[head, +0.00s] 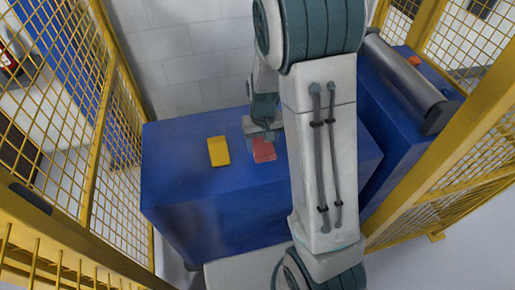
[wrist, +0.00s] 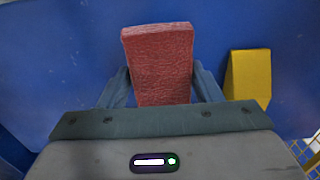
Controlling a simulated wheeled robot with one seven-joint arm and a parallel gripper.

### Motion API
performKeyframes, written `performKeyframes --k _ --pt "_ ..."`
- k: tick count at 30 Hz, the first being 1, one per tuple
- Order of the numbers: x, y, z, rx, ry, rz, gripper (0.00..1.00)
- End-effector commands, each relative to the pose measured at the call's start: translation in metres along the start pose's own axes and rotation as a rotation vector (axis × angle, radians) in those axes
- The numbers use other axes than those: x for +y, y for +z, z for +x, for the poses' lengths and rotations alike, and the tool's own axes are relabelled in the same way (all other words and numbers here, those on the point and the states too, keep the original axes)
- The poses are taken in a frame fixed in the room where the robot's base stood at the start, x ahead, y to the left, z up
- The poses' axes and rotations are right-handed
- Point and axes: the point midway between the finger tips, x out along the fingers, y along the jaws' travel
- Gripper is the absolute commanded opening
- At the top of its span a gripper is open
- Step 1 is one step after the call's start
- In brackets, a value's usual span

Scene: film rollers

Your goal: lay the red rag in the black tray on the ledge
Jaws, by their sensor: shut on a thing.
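The red rag (head: 264,150) is a flat, textured rectangle over the blue block's top in the head view. It also shows in the wrist view (wrist: 160,60), upright in the picture between the two fingers. My gripper (wrist: 162,88) is shut on the red rag, one finger at each side edge. In the head view my gripper (head: 262,136) is at the rag's far end, partly behind my arm. Whether the rag touches the surface or hangs just above it I cannot tell. I see no black tray in either view.
A yellow piece (head: 219,151) lies on the blue block (head: 180,180), left of the rag. A second blue block at right bears a grey roller (head: 405,80) and a small orange thing (head: 414,60). Yellow mesh fences (head: 125,150) stand on both sides. A white wall is behind.

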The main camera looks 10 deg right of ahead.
Motion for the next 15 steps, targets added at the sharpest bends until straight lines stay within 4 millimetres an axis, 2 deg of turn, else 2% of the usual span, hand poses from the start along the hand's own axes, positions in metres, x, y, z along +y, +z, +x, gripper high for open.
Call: performKeyframes --k 3,7,15 --pt "-0.009 -0.007 0.007 0.001 0.001 -0.001 0.37" --pt "-0.012 -0.009 0.013 -0.001 0.001 0.004 0.37" --pt "-0.012 -0.009 0.046 -0.001 0.000 0.003 0.37"
